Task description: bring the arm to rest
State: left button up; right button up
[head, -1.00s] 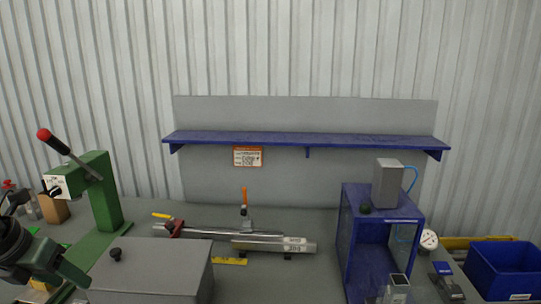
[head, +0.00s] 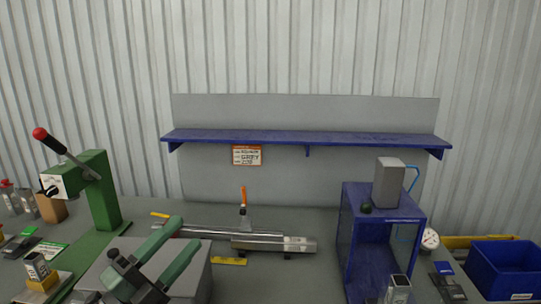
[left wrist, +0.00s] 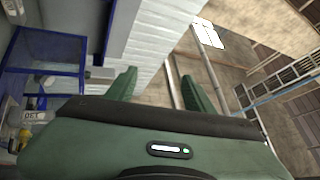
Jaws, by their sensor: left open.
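My left gripper (head: 184,234) shows at the lower left of the head view, its green fingers spread and pointing up and to the right. Nothing is between the fingers. It overlaps the grey box (head: 196,272) on the bench and hides part of it; I cannot tell how high above the box it is. In the left wrist view the same gripper (left wrist: 157,86) has its two fingers apart, with only wall and floor beyond them. My right gripper is in neither view.
A green lever press (head: 104,200) stands left of the gripper. A metal cylinder (head: 262,242) lies behind the box. A blue open-fronted frame (head: 345,245) and blue bin (head: 505,265) stand to the right. A blue shelf (head: 300,139) runs along the back.

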pick_arm(q)
jog(key=s+a+f+n+g+y, duration=0.2)
jog(key=a+f+n+y, duration=0.3)
jog(key=f+n+y, duration=0.4)
jog(key=s+a+f+n+g+y, duration=0.1)
jog(key=s+a+f+n+y, duration=0.1)
jog(key=a+f+n+y, duration=0.6)
jog(key=s+d+f+n+g+h, duration=0.2)
jog(key=s+d+f+n+g, duration=0.15)
jog(key=s+f+g, duration=0.45)
jog(key=s+d+f+n+g+h, duration=0.25)
jog(key=s+d+f, duration=0.25)
jog(key=s+f, duration=0.65)
notch_tip(320, 180, down, 25)
jog(key=s+m+g, duration=0.1)
jog(key=s+g, duration=0.2)
jog(key=s+a+f, duration=0.2)
jog(key=s+f, duration=1.5)
jog(key=shift+s+a+f+g+y, duration=0.15)
jog(key=shift+a+f+g+y, duration=0.1)
jog(key=shift+a+g+y, duration=0.1)
jog(key=c, duration=0.3)
jog(key=shift+s, duration=0.1)
jog(key=shift+c, duration=0.3)
